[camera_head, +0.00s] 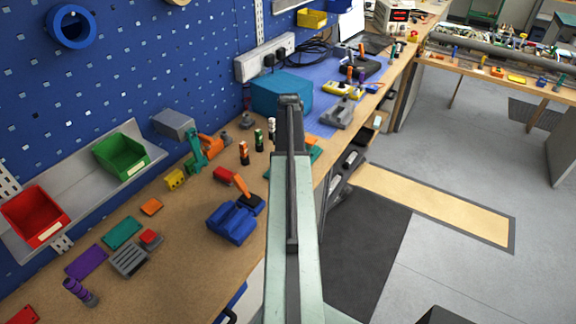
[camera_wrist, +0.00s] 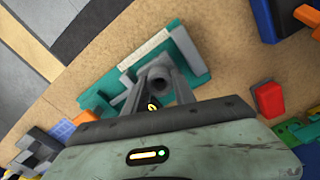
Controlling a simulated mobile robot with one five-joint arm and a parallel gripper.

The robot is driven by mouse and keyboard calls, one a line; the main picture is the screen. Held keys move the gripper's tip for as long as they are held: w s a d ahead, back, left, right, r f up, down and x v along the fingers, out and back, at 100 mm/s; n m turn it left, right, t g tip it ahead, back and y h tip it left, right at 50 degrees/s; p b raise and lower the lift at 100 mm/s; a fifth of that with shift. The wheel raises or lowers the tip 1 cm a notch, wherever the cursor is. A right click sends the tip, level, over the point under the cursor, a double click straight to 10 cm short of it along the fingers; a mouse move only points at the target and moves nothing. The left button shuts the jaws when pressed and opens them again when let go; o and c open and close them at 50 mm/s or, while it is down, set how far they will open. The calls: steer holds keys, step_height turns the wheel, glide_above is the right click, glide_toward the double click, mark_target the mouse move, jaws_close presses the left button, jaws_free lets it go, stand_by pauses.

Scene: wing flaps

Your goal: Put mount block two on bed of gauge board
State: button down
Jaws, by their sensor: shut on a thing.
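In the wrist view my gripper (camera_wrist: 156,74) is shut on a grey block with a round hole, which I take for mount block two (camera_wrist: 158,82). The block is over or on a teal board with a pale strip, likely the gauge board (camera_wrist: 196,76). I cannot tell whether the block touches the board; my fingers hide part of both. In the head view my arm covers the gripper and the block.
Small bottles (camera_head: 244,152) stand left of my arm. A teal box (camera_head: 280,94) stands farther back. The bench edge drops to the floor on the right.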

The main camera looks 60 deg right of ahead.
steer(key=shift+f, duration=0.55)
steer(key=c, duration=1)
jaws_free()
steer(key=shift+c, duration=0.2)
step_height(320, 180, up, 12)
steer(key=p, duration=1.2)
steer(key=shift+r, duration=0.2)
steer(key=shift+f, duration=0.1)
